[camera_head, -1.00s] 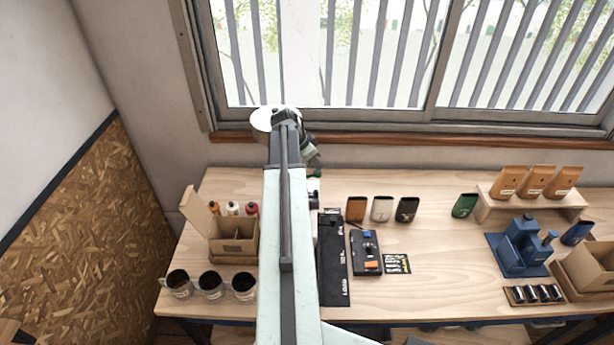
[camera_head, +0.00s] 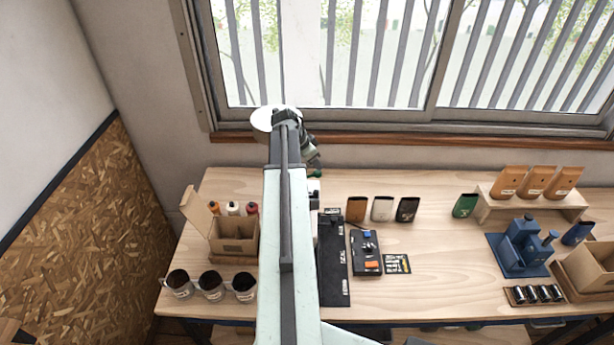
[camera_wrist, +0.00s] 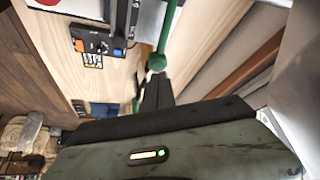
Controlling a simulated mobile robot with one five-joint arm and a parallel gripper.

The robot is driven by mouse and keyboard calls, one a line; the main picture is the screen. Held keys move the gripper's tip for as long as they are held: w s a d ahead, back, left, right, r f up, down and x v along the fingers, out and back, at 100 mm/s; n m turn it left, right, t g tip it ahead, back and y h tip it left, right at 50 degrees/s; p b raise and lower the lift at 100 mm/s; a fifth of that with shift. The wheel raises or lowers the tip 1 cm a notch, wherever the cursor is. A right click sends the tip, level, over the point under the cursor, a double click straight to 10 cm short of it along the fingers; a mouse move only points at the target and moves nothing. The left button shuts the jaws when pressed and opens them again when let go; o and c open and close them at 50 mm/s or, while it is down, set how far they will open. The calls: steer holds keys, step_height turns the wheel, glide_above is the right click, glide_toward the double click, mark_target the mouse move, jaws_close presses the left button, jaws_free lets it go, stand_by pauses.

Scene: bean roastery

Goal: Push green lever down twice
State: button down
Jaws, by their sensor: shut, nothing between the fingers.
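The green lever ends in a round green knob (camera_wrist: 157,62), seen in the wrist view with its green rod running up out of the picture. My gripper (camera_wrist: 157,82) is shut and empty, its dark fingertips right at the knob. I cannot tell whether they touch it. In the head view my gripper (camera_head: 314,163) is at the back of the table, and only a bit of green (camera_head: 315,175) shows just below it. My arm hides most of the lever and its mount there.
A black control box (camera_head: 366,253) with blue and orange parts sits beside a long black plate (camera_head: 332,262). Three pouches (camera_head: 382,208) stand behind it. An open carton (camera_head: 236,235) and several mugs (camera_head: 211,284) stand left of my arm. The window wall rises close behind.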

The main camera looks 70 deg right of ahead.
mark_target(317, 172)
steer(key=shift+f, duration=0.15)
steer(key=shift+f+b, duration=1.9)
steer(key=shift+b, duration=0.1)
steer(key=shift+r, duration=0.2)
step_height(317, 172, up, 6)
steer(key=p, duration=0.6)
stand_by(0.9)
